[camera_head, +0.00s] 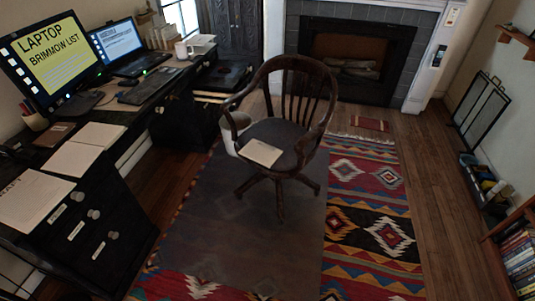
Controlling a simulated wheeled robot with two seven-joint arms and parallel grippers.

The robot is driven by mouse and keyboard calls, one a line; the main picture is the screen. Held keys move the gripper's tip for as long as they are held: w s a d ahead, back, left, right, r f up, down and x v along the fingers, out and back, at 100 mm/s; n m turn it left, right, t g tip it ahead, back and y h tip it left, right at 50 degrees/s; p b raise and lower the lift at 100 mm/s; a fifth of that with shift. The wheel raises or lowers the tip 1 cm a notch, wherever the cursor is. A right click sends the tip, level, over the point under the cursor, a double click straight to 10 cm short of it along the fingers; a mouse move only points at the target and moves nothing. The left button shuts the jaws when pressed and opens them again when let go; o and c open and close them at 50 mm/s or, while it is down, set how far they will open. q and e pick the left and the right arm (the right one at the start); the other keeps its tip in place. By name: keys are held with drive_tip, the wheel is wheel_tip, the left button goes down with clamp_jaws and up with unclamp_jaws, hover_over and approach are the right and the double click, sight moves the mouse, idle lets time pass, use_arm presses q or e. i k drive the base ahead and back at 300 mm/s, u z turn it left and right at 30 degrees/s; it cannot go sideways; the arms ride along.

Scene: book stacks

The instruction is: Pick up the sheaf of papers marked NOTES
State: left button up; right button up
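Several pale sheaves of paper lie on the dark desk at the left. The nearest sheaf (33,200) bears lettering at its left edge that seems to end in "AFT". A middle sheaf (72,159) and a smaller sheaf behind it (99,134) show no readable marking. A cream sheaf or booklet (261,152) lies on the seat of the wooden chair, its marking too small to read. I cannot make out the word NOTES anywhere. Neither of my grippers is in view.
A bookshelf (519,255) is at the right.

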sight(265, 155)
drive_tip(key=u, duration=0.3)
drive_tip(key=i, duration=1.3)
drive_tip(key=z, duration=0.65)
